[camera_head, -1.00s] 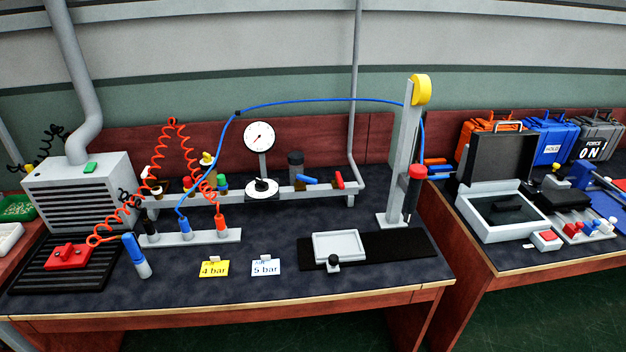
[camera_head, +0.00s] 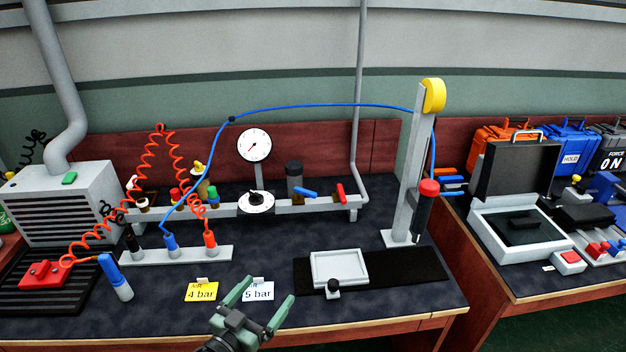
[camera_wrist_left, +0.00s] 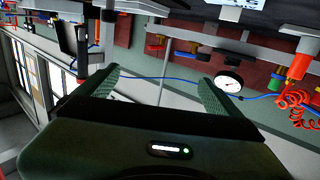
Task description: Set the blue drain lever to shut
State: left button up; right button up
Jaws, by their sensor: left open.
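The blue drain lever (camera_head: 306,192) sits on the grey horizontal pipe (camera_head: 325,204) at the back of the bench, right of the dial knob. It slants slightly down to the right. A red lever (camera_head: 341,193) stands more steeply beside it on the right. My left gripper (camera_head: 270,288) is open and empty at the bench's front edge, below and nearer than the lever and well apart from it. The left wrist view shows its two fingers (camera_wrist_left: 160,78) spread, with the scene turned upside down. My right gripper is in neither view.
A pressure gauge (camera_head: 254,145) and black-and-white dial (camera_head: 256,203) stand left of the lever. A blue hose (camera_head: 320,102) arches above. A grey post (camera_head: 408,180) rises at right. The 4 bar (camera_head: 201,291) and 5 bar (camera_head: 258,290) cards lie by the gripper.

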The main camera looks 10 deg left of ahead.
aim_at(299, 190)
jog(key=i, duration=1.15)
